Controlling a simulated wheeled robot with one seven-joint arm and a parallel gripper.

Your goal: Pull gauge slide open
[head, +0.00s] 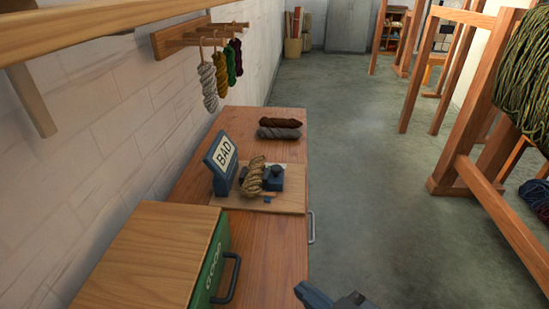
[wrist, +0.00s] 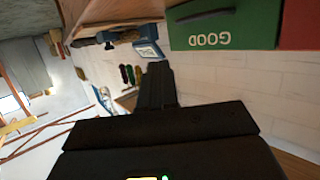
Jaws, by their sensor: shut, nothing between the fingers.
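A gauge with dark blue-grey blocks (head: 272,178) sits on a light wooden board (head: 288,201) on the workbench, in the head view. A tan twisted skein (head: 254,176) lies across it and hides part of it, so I cannot tell how far its slide stands open. A blue-framed sign reading BAD (head: 226,153) stands at its left. My gripper (head: 330,298) is at the bottom edge of the head view, nearer than the gauge, right of the bench and apart from it. In the wrist view my gripper (wrist: 157,75) is shut and empty.
A green-fronted box marked GOOD (head: 212,270), with a dark handle, stands at the near left of the bench (head: 268,245). Two dark skeins (head: 279,128) lie at the bench's far end. Several skeins hang from a wall rack (head: 200,38). Wooden frames (head: 468,175) stand right; the floor between is clear.

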